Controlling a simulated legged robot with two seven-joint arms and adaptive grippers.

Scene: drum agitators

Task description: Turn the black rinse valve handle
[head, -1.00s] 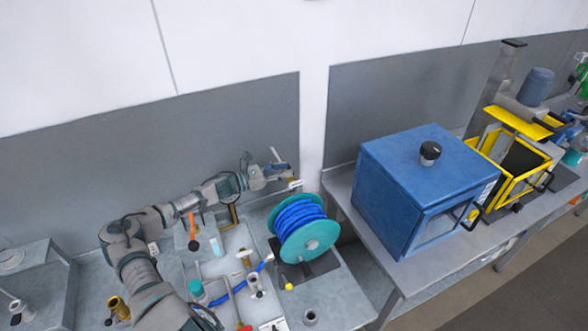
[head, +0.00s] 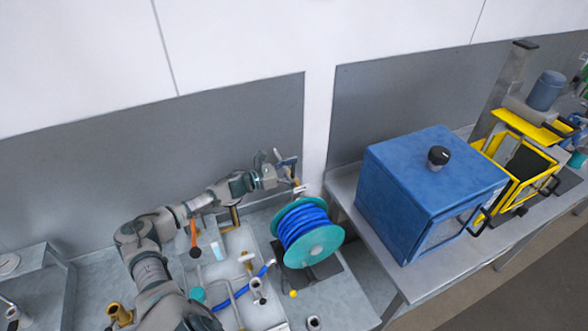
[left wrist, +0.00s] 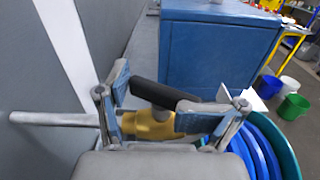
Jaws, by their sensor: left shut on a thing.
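In the left wrist view a black valve handle (left wrist: 166,95) sits on a yellow brass-coloured valve body (left wrist: 150,127), between the two fingers of my left gripper (left wrist: 172,108). The handle slants down from upper left to lower right. The gripper is shut on it, one blue-grey finger pad on each side. In the head view my left gripper (head: 285,170) is at the back of the sink bench, by the wall panel and behind the hose reel. The handle is too small and covered there to make out. My right gripper is not in view.
A teal reel of blue hose (head: 310,232) stands just in front of the gripper. A large blue box (head: 425,190) stands on the bench to the right. An orange-handled valve (head: 194,238) and other fittings lie beneath my left arm.

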